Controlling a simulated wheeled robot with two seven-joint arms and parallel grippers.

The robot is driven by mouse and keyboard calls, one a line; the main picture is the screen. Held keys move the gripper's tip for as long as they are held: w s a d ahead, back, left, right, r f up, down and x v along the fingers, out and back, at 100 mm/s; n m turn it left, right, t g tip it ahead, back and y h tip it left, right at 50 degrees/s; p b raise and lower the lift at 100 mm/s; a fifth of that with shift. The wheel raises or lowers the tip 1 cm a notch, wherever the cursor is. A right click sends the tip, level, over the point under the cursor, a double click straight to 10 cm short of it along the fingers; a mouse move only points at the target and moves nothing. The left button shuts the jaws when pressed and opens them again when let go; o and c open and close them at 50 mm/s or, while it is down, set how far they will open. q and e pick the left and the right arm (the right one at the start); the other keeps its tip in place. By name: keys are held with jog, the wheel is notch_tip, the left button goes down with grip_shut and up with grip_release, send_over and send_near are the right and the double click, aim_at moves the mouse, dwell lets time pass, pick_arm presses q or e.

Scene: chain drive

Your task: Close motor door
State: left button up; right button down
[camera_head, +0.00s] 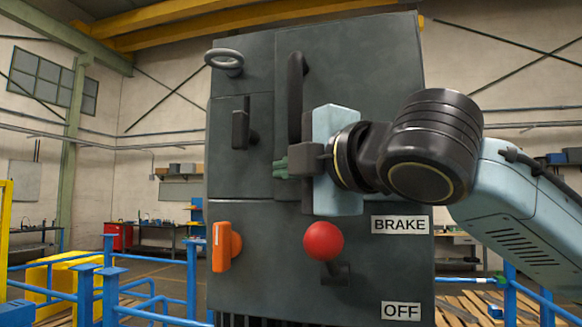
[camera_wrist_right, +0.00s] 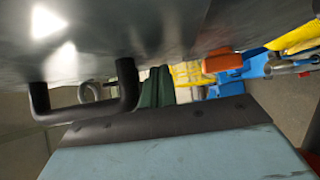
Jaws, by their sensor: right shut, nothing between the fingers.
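A dark grey cabinet (camera_head: 228,178) stands in the middle of the head view. Its upper right panel, the door (camera_head: 370,65), carries a vertical black handle (camera_head: 295,95). The door looks close to flush with the cabinet, but I cannot tell whether a gap is left. My right gripper (camera_head: 280,168) is in front of the door's lower part, its green fingertips shut and empty, pointing left near the door's left edge. In the right wrist view, the handle (camera_wrist_right: 90,112) is left of the green fingers (camera_wrist_right: 157,88). My left gripper is not in view.
The cabinet front also bears a grey ring (camera_head: 225,60), a dark latch (camera_head: 241,127), an orange handle (camera_head: 222,247) and a red ball lever (camera_head: 323,241) below my gripper. Blue railings (camera_head: 90,295) stand at the left.

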jog(key=s+d+b, duration=0.3)
jog(key=s, duration=0.9)
jog(key=shift+s+d, duration=0.25)
jog(key=shift+w, duration=0.1)
